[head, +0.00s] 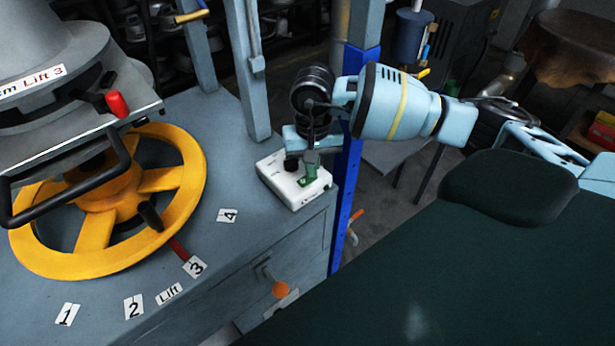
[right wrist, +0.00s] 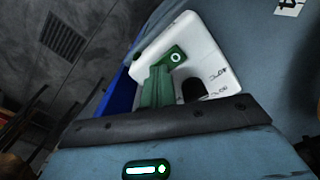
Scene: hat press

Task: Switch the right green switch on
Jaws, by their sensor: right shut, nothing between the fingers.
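The white switch box (head: 284,187) sits on the corner of the grey bench. My right gripper (head: 312,157) is shut and empty, just above the green switch. I cannot tell whether it touches the switch. My left gripper is not in view.
A yellow handwheel (head: 190,180) with a black handle and number labels stands to the left. A grey post (head: 248,80) rises behind the box and a blue post (head: 345,190) stands at its right.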

